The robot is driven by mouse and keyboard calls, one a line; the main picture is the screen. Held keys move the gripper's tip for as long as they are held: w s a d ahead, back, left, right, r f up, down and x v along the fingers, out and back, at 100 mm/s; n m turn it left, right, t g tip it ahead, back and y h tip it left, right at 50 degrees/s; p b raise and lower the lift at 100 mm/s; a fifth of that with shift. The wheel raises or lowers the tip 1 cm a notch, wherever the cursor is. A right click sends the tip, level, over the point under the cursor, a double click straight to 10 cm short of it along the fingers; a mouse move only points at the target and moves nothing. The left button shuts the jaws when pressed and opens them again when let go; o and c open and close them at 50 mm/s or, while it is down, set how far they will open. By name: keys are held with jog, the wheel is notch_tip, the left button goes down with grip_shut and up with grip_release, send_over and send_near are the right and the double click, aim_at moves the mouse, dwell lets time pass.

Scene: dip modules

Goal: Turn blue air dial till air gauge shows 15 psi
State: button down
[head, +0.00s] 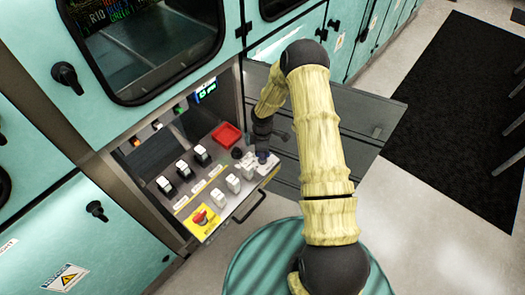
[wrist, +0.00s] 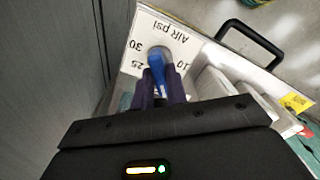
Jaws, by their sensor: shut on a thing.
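The blue air dial (wrist: 158,78) stands on a white panel marked "AIR psi", with 10, 25 and 30 readable around it in the wrist view. The two dark fingers of my gripper (wrist: 161,92) are closed on the dial from both sides and hide part of the scale. In the head view my gripper (head: 262,152) reaches down to the right end of the control panel (head: 190,208), and the dial is hard to make out there. A small lit display (head: 206,91) with green and blue text sits behind the panel; its reading is too small to tell.
The panel carries several white switches (head: 233,184), a red tray-like piece (head: 226,135) and a red stop button (head: 201,217) on yellow. A black handle (wrist: 252,40) sticks out beside the panel edge. Teal cabinets surround the panel; open floor lies to the right.

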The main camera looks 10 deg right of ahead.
jog(key=shift+d+n, duration=0.1)
jog(key=shift+n, duration=0.6)
jog(key=c, duration=1.4)
grip_release()
notch_tip(320, 180, up, 18)
jog(key=b, duration=0.1)
jog(key=shift+f, duration=0.25)
